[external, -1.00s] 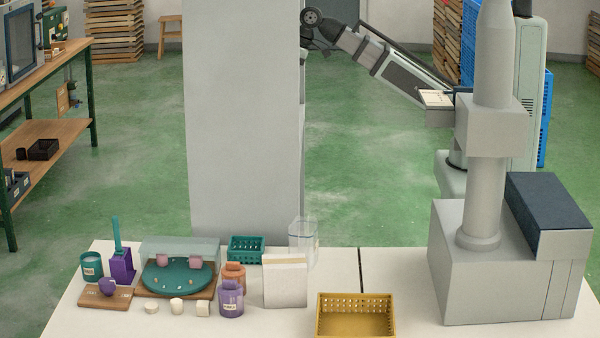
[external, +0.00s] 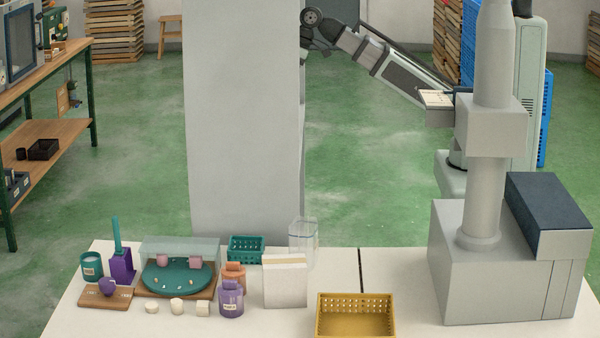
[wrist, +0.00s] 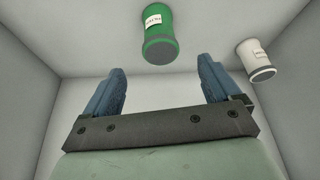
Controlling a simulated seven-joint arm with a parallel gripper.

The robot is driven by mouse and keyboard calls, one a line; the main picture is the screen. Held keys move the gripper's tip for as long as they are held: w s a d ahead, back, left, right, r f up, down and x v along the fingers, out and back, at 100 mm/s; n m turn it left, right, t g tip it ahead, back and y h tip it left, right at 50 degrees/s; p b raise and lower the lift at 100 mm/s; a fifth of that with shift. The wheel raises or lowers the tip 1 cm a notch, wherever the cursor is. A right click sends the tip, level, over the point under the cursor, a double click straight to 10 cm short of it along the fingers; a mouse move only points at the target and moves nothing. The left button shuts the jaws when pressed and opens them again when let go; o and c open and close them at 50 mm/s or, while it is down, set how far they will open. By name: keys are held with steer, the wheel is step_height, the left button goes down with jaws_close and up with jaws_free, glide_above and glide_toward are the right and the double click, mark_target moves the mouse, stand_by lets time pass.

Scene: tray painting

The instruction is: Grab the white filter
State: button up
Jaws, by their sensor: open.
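A white canister (wrist: 256,61) with a label and a dark-rimmed end is the only white, filter-like thing in the wrist view. It lies at the upper right, beyond and to the right of my right finger, apart from it. A green canister (wrist: 158,36) with a white label is at the top centre, ahead of the gap between my fingers. My gripper (wrist: 162,70) has two blue fingers spread wide with nothing between them. In the external view the tall grey cabinet (external: 245,120) hides my gripper and both canisters.
Pale walls (wrist: 30,65) enclose my gripper on both sides in the wrist view. The table holds a yellow basket (external: 355,300), a teal basket (external: 245,243), a purple jar (external: 231,303), a white box (external: 285,285) and a teal round plate (external: 177,280).

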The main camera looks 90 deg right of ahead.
stand_by(0.3)
steer(key=w+a+n+g+y, duration=0.1)
steer(key=w+a+n, duration=0.25)
steer(key=a, duration=0.75)
steer(key=w+a+n+y, duration=0.15)
steer(key=w+a, duration=0.25)
steer(key=a, duration=0.6)
steer(key=shift+n+h, duration=0.25)
steer(key=shift+n, duration=0.05)
steer(key=x, duration=0.8)
steer(key=shift+a, duration=0.15)
steer(key=shift+x, duration=2.75)
steer(key=shift+w+a+r, duration=0.1)
steer(key=shift+w, duration=0.05)
steer(key=shift+c, duration=0.3)
steer(key=c, duration=1.1)
